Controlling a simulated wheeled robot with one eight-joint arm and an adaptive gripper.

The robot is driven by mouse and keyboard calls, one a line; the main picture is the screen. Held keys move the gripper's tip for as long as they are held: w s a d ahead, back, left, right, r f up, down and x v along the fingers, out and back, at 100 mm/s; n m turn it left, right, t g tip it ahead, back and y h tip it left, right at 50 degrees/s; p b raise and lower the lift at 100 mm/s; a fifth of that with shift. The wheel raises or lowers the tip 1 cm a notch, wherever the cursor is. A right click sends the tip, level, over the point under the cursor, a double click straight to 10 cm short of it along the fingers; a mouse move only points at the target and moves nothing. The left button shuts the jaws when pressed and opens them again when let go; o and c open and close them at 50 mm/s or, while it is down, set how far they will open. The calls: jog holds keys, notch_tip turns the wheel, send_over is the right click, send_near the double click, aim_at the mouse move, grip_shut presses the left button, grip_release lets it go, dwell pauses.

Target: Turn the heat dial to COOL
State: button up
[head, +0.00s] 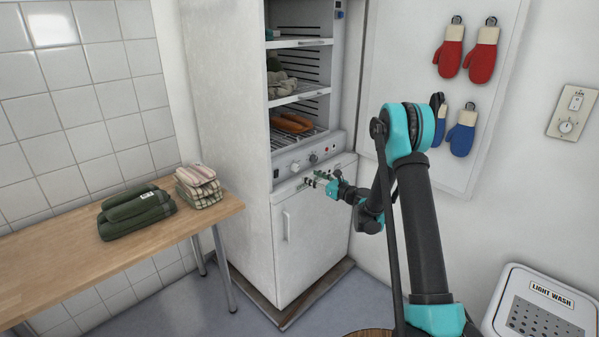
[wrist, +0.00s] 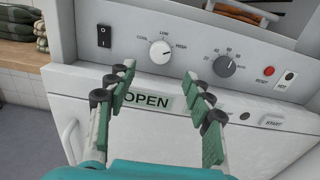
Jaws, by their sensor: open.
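The heat dial (wrist: 160,51) is a white round knob on the grey control panel, with COOL at its left, LOW above and HIGH at its right. A thin dark mark shows on its face, seemingly toward the HIGH side, but it is too small to be sure. The dial also shows small in the head view (head: 295,166). My gripper (wrist: 157,73) is open and empty. Its green-padded fingers stand apart, one to each side below the dial, in front of the OPEN label, and do not appear to touch the dial. It also shows in the head view (head: 311,181).
A dark numbered dial (wrist: 224,66) sits right of the heat dial, a black rocker switch (wrist: 104,36) left of it. A red RESET button (wrist: 268,72) is farther right. A wooden table (head: 60,262) with folded towels stands left of the cabinet.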

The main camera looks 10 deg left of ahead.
aim_at(297, 169)
jog(key=x, duration=0.8)
jog(key=c, duration=1.2)
